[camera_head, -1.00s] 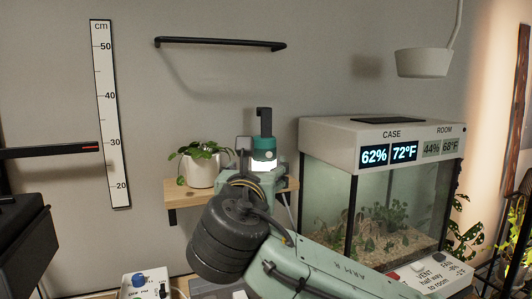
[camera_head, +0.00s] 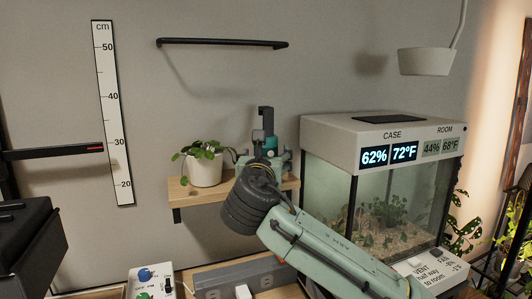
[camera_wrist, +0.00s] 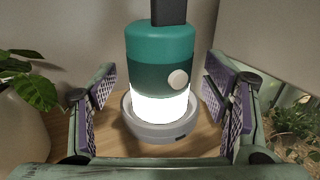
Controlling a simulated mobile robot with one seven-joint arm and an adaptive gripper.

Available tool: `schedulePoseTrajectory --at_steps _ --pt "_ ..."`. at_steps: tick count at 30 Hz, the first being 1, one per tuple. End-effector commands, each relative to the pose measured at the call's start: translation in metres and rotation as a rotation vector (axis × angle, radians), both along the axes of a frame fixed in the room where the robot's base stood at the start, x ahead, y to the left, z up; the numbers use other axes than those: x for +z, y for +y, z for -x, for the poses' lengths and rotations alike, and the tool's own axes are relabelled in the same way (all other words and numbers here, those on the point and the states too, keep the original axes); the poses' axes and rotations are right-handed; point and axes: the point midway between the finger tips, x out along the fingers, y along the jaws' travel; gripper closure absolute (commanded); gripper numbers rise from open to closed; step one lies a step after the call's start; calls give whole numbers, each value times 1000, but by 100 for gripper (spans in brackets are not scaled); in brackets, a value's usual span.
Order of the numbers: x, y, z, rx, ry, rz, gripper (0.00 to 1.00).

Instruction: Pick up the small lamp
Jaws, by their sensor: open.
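The small lamp (camera_wrist: 160,70) is green with a glowing white lower band, a round pale button and a dark handle on top. In the wrist view it stands upright on a round grey base (camera_wrist: 155,131) on the wooden shelf. My gripper (camera_wrist: 160,103) is open, with one purple-padded finger on each side of the lamp and a visible gap to both. In the head view the lamp's dark handle (camera_head: 266,119) shows above my gripper (camera_head: 264,158); my arm hides most of its body.
A potted plant (camera_head: 205,168) stands left of the lamp on the shelf (camera_head: 186,192). A glass case (camera_head: 385,195) with plants stands close on the right. A black rail (camera_head: 222,43) is on the wall above. A power strip (camera_head: 247,279) lies below.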

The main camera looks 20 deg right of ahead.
Motion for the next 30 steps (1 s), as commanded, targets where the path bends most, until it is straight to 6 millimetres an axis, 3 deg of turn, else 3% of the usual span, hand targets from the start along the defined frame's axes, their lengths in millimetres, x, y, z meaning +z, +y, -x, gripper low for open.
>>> schedulePoseTrajectory --at_steps 3,30 --pt "0 0 0 0 0 0 31" --pt "1 0 1 0 -1 0 89"
